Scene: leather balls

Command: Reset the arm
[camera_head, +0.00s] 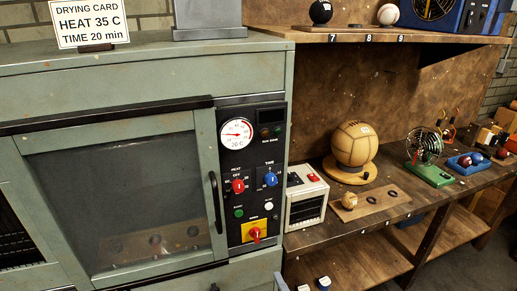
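Neither of my grippers can be made out in the head view. The task names only the arm, and no arm of mine can be clearly identified. The green drying cabinet (140,75) fills the left half, with its glass door (125,195) closed. Inside, a board with dark round marks (155,240) shows dimly through the glass. Its black panel holds a round dial (236,133), a red knob (238,186), a blue knob (270,179) and a red switch on a yellow plate (255,235).
A drying card (88,20) reads heat 35 C, time 20 min. The bench at right holds a white box (306,197), a tan ball on a round stand (354,143), a small ball on a board (349,200), a green-based fan (425,150) and a blue tray (466,168). A shelf (370,34) hangs above.

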